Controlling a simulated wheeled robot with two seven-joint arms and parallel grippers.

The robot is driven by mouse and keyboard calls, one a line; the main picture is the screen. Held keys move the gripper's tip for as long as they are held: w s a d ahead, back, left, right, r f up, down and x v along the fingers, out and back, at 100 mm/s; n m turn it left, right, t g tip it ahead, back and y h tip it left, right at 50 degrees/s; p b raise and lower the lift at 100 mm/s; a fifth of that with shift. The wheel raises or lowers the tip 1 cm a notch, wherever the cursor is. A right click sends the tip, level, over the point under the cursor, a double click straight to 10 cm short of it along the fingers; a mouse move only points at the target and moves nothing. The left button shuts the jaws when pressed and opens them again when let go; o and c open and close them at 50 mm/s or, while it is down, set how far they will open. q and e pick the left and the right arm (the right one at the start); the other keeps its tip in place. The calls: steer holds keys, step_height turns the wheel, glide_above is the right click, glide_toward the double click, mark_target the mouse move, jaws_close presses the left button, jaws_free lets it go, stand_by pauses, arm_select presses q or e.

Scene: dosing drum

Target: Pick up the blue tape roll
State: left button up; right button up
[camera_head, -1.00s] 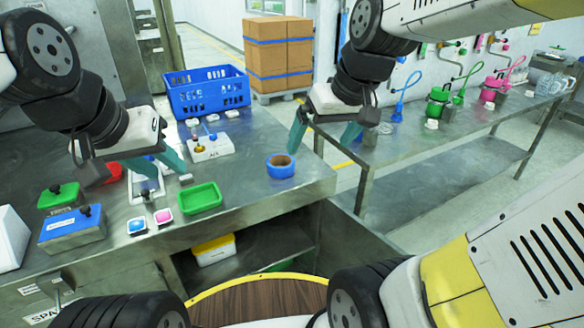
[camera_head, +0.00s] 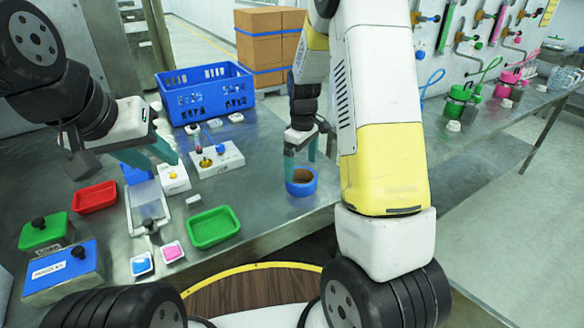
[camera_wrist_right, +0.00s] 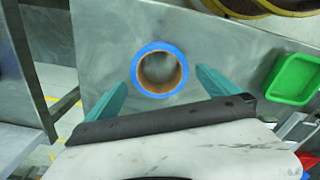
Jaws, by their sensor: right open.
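The blue tape roll (camera_head: 301,187) lies flat near the right end of the steel bench, its brown core facing up. It also shows in the right wrist view (camera_wrist_right: 159,69), between and just beyond the fingertips. My right gripper (camera_head: 300,160) points down right above the roll, its teal fingers apart and empty. In the right wrist view the open fingers (camera_wrist_right: 160,78) sit to either side of the roll, with gaps visible. My left gripper (camera_head: 165,160) is over the bench at the left, near a white device; whether its fingers are apart is unclear.
A green tray (camera_head: 213,228) and a red tray (camera_head: 95,197) lie to the left. A white holder (camera_head: 217,160) stands behind the roll, and a blue crate (camera_head: 205,92) farther back. The bench edge is close beside the roll; a second table stands to the right.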

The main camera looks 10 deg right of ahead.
mark_target(301, 177)
step_height(301, 177, down, 6)
steer(key=shift+w+r, duration=0.1)
steer(key=shift+r, duration=0.15)
steer(key=c, duration=1.2)
steer(key=shift+c, duration=0.2)
steer(key=shift+r, duration=0.15)
